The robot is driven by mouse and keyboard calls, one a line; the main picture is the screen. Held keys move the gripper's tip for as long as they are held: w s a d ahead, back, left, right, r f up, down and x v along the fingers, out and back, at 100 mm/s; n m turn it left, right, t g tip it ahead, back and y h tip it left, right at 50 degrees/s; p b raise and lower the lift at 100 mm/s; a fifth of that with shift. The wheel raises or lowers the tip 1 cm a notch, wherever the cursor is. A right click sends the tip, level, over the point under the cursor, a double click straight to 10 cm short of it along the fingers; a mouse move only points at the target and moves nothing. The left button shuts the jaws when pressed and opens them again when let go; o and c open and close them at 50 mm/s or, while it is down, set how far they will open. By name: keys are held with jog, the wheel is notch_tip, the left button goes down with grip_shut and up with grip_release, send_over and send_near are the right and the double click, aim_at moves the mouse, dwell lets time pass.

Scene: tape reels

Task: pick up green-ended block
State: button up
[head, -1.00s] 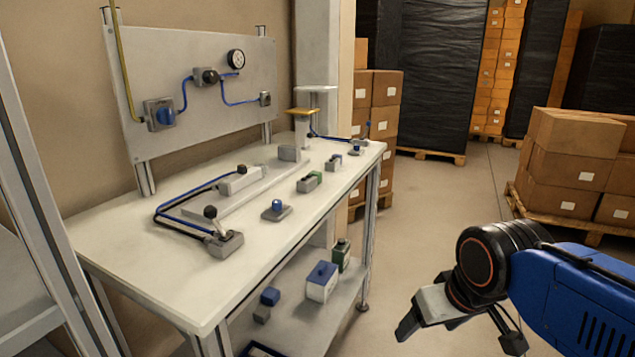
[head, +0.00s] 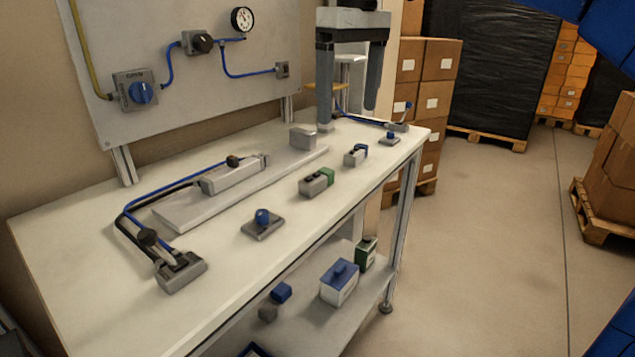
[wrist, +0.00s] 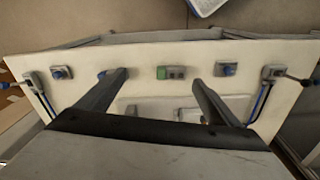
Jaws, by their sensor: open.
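My gripper (head: 348,116) points down above the far part of the bench, open and empty. In the head view it is apart from the block, higher and farther back. In the wrist view, the green-ended block (wrist: 170,72) shows between the two spread fingers (wrist: 160,78), beyond their tips.
The blue-knobbed plate (head: 263,223) and blue-ended block (head: 355,155) flank the block. A black-knobbed lever (head: 180,270) stands at the near end. A long grey cylinder (head: 235,173) lies behind on a plate. A panel (head: 190,75) rises at the back. The lower shelf holds a blue-lidded box (head: 339,283).

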jog(key=w+a+r+n, duration=0.1)
jog(key=a+r, duration=0.2)
jog(key=a, duration=0.2)
send_over(317, 176)
jog(key=shift+g, duration=0.3)
jog(key=f, duration=1.1)
jog(key=shift+s+d+f, duration=0.1)
jog(key=shift+d+f, duration=0.1)
jog(key=shift+f, duration=0.15)
jog(key=shift+a+f, duration=0.15)
jog(key=shift+f, duration=2.6)
jog(key=shift+c, duration=0.6)
jog(key=c, duration=1.1)
